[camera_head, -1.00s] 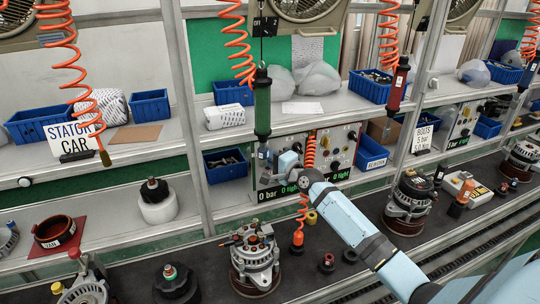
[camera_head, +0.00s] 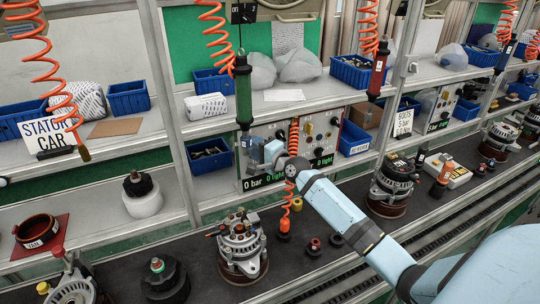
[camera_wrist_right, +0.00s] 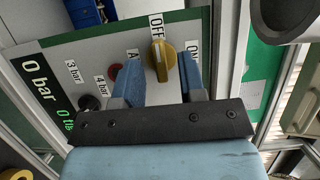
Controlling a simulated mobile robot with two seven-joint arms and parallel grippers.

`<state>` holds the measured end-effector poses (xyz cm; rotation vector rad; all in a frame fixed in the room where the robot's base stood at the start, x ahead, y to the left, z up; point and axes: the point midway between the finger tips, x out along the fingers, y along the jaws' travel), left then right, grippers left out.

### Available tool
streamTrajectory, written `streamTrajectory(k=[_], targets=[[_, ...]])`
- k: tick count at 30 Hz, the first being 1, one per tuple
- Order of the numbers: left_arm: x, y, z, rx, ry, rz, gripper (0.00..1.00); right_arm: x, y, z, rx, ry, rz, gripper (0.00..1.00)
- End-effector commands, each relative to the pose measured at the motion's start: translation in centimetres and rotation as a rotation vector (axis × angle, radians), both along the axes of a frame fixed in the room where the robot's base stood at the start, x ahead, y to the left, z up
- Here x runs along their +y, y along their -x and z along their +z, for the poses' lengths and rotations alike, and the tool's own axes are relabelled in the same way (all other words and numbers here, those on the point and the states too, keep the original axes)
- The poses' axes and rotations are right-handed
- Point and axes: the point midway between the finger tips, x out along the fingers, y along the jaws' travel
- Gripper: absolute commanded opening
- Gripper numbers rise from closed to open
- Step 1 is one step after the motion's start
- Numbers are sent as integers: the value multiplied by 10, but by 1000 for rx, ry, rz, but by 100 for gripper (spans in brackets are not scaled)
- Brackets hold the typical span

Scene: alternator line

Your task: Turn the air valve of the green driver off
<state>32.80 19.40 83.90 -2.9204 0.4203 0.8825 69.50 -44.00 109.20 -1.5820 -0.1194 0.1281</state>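The green driver (camera_head: 243,95) hangs upright on an orange coiled hose in front of the shelf. Behind it is its grey panel (camera_head: 282,133), whose display reads 0 bar. In the right wrist view, the yellow air valve knob (camera_wrist_right: 163,62) sits on this panel (camera_wrist_right: 100,52), its long side pointing up towards the OFF label. The ON label is at its right. My right gripper (camera_wrist_right: 158,78) is open, with one finger on each side of the knob and gaps visible. In the head view my right gripper (camera_head: 264,152) is at the panel, hiding the knob. My left gripper is not in view.
A red driver (camera_head: 377,72) hangs farther right. Blue bins (camera_head: 209,155) stand beside the panel and on the shelf. An alternator (camera_head: 242,245) stands on the dark bench below my arm. A shelf post (camera_head: 165,90) is left of the panel.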

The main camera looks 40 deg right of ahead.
Motion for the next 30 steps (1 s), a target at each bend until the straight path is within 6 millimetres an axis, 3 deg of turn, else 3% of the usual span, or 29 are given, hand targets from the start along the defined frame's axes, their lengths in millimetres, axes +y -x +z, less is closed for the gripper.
streamTrajectory(k=[15, 21, 30], targets=[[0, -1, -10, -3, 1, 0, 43, -17, 107, -2, 3, 2, 0, 37], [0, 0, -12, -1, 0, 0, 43, -20, 124, 0, 1, 2, 0, 37], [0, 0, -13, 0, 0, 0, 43, -20, 126, 1, 1, 1, 0, 37]])
